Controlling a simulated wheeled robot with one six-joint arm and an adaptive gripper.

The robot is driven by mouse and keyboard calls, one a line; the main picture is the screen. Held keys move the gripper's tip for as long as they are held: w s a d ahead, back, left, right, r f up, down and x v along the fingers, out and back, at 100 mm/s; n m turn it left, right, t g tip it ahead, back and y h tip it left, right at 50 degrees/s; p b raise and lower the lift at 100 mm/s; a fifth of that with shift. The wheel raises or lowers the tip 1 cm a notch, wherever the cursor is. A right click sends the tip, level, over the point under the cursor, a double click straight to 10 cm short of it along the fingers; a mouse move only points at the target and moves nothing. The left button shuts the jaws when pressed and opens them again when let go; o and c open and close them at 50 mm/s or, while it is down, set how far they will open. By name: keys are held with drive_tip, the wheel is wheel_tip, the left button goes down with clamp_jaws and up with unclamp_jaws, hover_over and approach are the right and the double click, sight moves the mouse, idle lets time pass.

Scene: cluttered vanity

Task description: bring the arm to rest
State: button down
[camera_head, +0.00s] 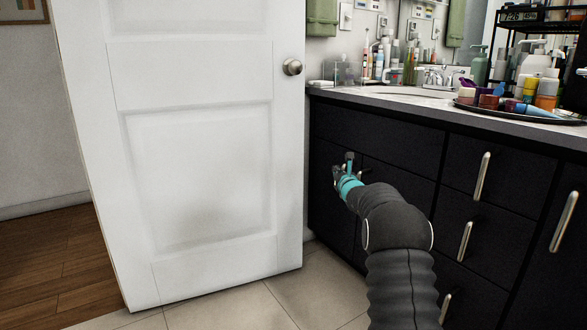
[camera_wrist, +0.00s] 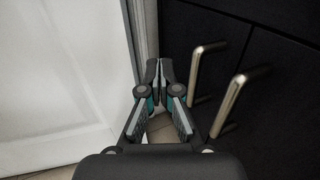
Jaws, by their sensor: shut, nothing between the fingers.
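My gripper (camera_head: 341,170) is at the end of my outstretched arm, in front of the dark vanity cabinet (camera_head: 385,135) and to the right of the white door. In the wrist view my gripper (camera_wrist: 160,72) points down past the cabinet front, its fingertips together with nothing between them. Two metal bar handles (camera_wrist: 232,103) stand close to its right side. It looks apart from them, though the exact gap is hard to tell. In the head view my arm hides part of the lower drawers.
The white door (camera_head: 200,180) stands on the left with a round knob (camera_head: 292,67). The countertop (camera_head: 400,101) holds a sink, bottles and a dark tray (camera_head: 530,115) of cosmetics. More bar handles (camera_head: 481,177) project from the drawers at right. Tile floor (camera_head: 310,290) shows below.

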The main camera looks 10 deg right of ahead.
drive_tip(key=s+a+f+n+g+y, duration=0.3)
drive_tip(key=s+a+f+n+y, duration=0.15)
drive_tip(key=a+f+n, duration=0.45)
drive_tip(key=s+a+r+n+g+y+p, duration=0.1)
drive_tip(key=s+a+n+g+y, duration=0.2)
drive_tip(key=s+n, duration=0.4)
drive_tip(key=s+a+n+g+p, duration=0.1)
drive_tip(key=s+a+n+g, duration=0.2)
drive_tip(key=s+a+n, duration=0.45)
drive_tip(key=s+r+n+g+h+p, duration=0.2)
drive_tip(key=s+n, duration=0.1)
drive_tip(key=s, duration=0.9)
drive_tip(key=s+d+r+n+g+h+p, duration=0.15)
drive_tip(key=s+n, duration=0.25)
drive_tip(key=s, duration=0.8)
drive_tip(key=s+a+r+n+g+h+p, duration=0.1)
drive_tip(key=s+r+n+g+h, duration=0.15)
drive_tip(key=s, duration=0.95)
drive_tip(key=s+r+n+t+p, duration=0.2)
drive_tip(key=s+r+n+p, duration=0.1)
drive_tip(key=s+r, duration=0.6)
drive_tip(key=shift+s+d+r+t+h+p, duration=0.2)
drive_tip(key=shift+s+d+t+h+p, duration=0.2)
drive_tip(key=shift+p, duration=0.2)
